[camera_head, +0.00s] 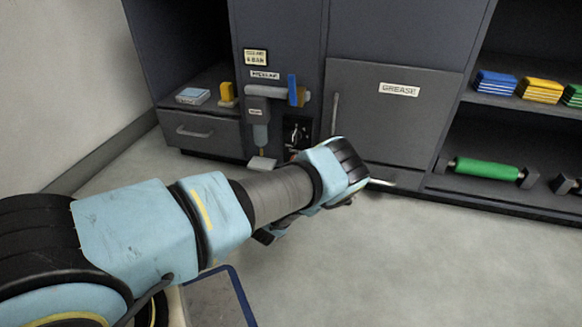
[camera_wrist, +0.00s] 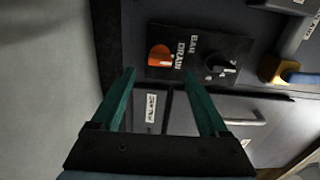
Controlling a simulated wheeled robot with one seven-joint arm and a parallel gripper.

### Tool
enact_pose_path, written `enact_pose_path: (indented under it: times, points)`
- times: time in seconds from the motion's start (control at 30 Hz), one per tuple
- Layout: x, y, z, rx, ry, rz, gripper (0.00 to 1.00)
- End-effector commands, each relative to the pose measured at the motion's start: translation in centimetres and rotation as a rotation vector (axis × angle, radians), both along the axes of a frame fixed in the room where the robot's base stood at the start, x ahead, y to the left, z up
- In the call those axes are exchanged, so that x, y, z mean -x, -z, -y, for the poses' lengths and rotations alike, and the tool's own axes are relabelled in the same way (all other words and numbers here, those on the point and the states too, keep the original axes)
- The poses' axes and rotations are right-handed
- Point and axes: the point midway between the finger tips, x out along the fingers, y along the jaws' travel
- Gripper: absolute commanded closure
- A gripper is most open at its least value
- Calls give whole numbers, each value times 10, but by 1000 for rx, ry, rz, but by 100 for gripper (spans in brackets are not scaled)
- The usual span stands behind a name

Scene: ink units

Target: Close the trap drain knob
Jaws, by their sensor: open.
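The trap drain knob is an orange knob (camera_wrist: 160,56) on a black panel lettered DRAIN and BAR, in the upper middle of the wrist view. A black knob (camera_wrist: 219,65) sits on the same panel to its right. My gripper (camera_wrist: 159,72) is open, with its two green fingers apart and nothing between them. In the wrist view the orange knob shows just beyond the fingertips, between their lines; I see no contact. In the head view a dark panel (camera_head: 297,131) shows behind my arm, whose end hides the area below it.
A valve with a blue handle (camera_head: 292,90) stands out above the panel. A drawer (camera_head: 200,132) is at the left, a GREASE door (camera_head: 393,115) at the right. Shelves hold coloured packs (camera_head: 540,90) and a green roller (camera_head: 487,168). The floor at right is clear.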

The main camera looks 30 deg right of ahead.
Motion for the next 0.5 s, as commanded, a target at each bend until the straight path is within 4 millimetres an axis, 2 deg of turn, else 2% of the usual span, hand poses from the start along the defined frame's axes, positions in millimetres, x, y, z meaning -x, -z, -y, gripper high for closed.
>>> enact_pose_path:
  times: [0.2, 0.5]
  points:
    - [24, -1, -22, -1, 1, -2, 22]
    - [31, 1, -29, 1, 0, -1, 22]
